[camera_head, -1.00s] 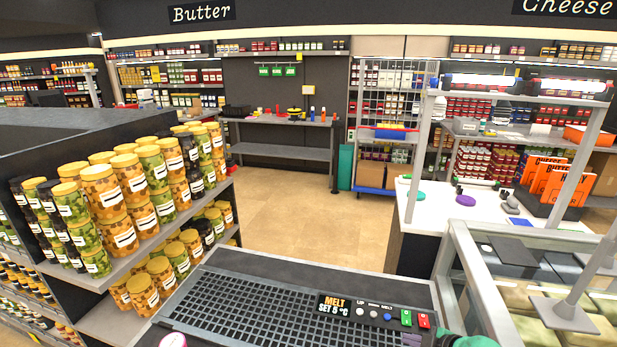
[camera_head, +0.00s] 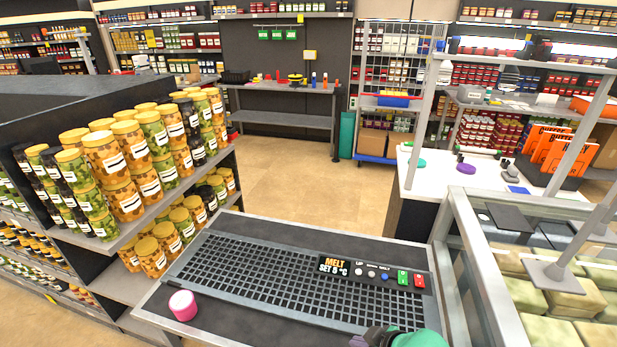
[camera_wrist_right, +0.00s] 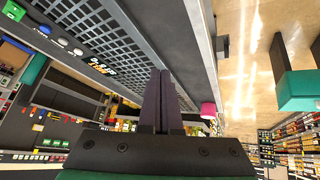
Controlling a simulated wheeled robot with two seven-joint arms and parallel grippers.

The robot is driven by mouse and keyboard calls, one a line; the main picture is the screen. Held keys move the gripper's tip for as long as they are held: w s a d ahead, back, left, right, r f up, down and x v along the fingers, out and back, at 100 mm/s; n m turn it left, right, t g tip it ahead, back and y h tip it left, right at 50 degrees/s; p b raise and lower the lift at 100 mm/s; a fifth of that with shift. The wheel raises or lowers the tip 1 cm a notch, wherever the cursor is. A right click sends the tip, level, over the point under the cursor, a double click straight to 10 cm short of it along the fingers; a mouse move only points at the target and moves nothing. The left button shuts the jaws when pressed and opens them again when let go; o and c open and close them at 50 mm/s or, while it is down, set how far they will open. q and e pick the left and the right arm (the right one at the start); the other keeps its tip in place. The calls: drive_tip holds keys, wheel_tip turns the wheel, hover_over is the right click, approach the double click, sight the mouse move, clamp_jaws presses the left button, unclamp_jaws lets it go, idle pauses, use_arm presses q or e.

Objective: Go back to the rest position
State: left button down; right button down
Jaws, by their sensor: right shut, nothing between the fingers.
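My right gripper (camera_head: 362,341) is at the bottom edge of the head view, next to its green wrist part, low over the front of the counter. In the right wrist view its two dark fingers (camera_wrist_right: 163,98) are together with nothing between them. The counter (camera_head: 230,222) has a dark grille and a control panel (camera_head: 372,273) reading "MELT SET 5 °C".
Shelves of yellow-lidded jars (camera_head: 127,190) stand at the left. A glass-sided case (camera_head: 480,262) with wrapped blocks is close on the right. A white table (camera_head: 430,178) stands behind it. The tan floor (camera_head: 310,185) beyond the counter is clear.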

drive_tip(key=s+d+r+m+g+h, duration=0.2)
drive_tip(key=s+d+m+h, duration=0.2)
drive_tip(key=s+d+m, duration=0.5)
drive_tip(key=s+d+f+n+g+b, duration=0.1)
drive_tip(key=s+f+b, duration=0.15)
drive_tip(key=f, duration=1.25)
drive_tip(key=s+d+f+n+g+b, duration=0.1)
drive_tip(key=s+d+f+b, duration=0.15)
drive_tip(key=f, duration=1.25)
drive_tip(key=s+d+f+g+b, duration=0.1)
drive_tip(key=s+d+f+b, duration=0.1)
drive_tip(key=s+f, duration=1.4)
drive_tip(key=shift+b, duration=0.45)
